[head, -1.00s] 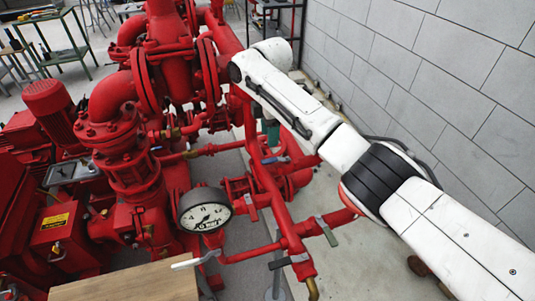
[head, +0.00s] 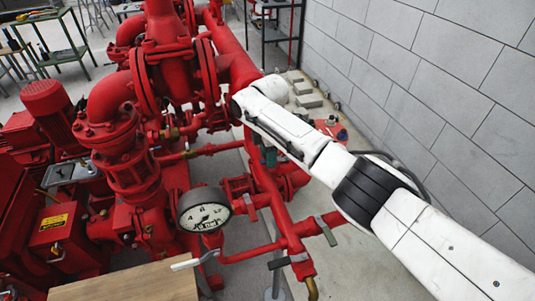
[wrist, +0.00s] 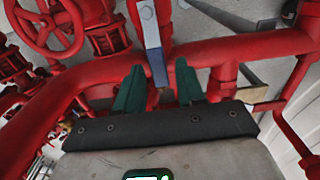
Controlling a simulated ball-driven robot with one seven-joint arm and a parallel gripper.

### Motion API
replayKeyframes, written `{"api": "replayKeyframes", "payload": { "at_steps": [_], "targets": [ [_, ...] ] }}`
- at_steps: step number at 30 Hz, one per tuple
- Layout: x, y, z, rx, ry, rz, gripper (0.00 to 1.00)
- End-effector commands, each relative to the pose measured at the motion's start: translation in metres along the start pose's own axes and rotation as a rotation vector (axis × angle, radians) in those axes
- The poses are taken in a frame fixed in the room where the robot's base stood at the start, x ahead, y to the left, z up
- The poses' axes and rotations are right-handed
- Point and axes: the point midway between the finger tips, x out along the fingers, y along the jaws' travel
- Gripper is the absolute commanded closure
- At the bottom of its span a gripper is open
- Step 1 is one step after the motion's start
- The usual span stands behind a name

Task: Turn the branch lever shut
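In the wrist view my gripper (wrist: 158,92) shows two green fingers standing apart. A flat grey-blue lever (wrist: 152,42) comes down from the top, and its lower end lies in the gap between the fingertips, in front of a thick red pipe (wrist: 225,50). I see no clear contact between finger and lever. In the head view my gripper (head: 270,155) is small and partly hidden by my white arm, over the red pipework. Lower down are a white-handled lever (head: 195,260), a grey lever (head: 288,262) and another grey lever (head: 326,230). I cannot tell which is the branch lever.
A pressure gauge (head: 204,210) stands near the lower pipes. A red handwheel (wrist: 45,28) is at upper left in the wrist view, and a beige handle (wrist: 252,94) is right of the fingers. A grey block wall (head: 440,90) bounds the right side.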

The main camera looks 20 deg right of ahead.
Motion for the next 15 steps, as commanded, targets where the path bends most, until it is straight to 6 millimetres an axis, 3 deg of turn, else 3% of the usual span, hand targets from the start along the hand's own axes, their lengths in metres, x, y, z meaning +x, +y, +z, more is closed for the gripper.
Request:
{"api": "replayKeyframes", "payload": {
  "at_steps": [11,15],
  "targets": [
    [-0.0003,-0.0002,0.0002,0.001,0.000,-0.001,0.98],
    [-0.0003,-0.0003,0.0002,0.001,0.000,-0.001,1.00]
  ]
}}
